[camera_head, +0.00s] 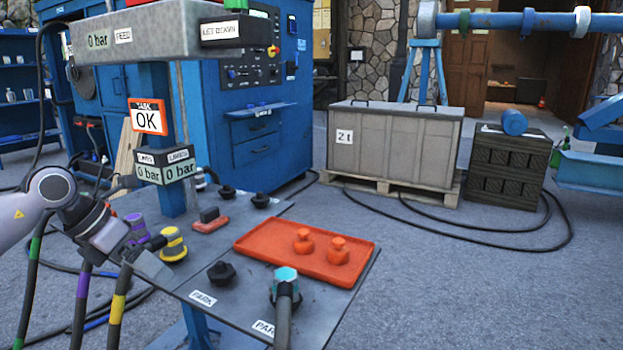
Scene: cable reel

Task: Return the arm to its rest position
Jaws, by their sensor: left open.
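My left arm comes in from the left edge, its white and grey wrist tilted down toward the table. My left gripper (155,266) is open and appears empty, at the left edge of the dark table (232,238). In the picture it is just left of a yellow-ringed coupling (173,245) and below a purple one (137,229); I cannot tell whether it touches anything. My right gripper is not in view.
An orange tray (262,252) with two orange caps lies on the table. A teal-topped connector (286,281) stands at the front PARK label. Hoses with green, purple and yellow bands hang below my left gripper. A sign post (168,100) rises behind.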

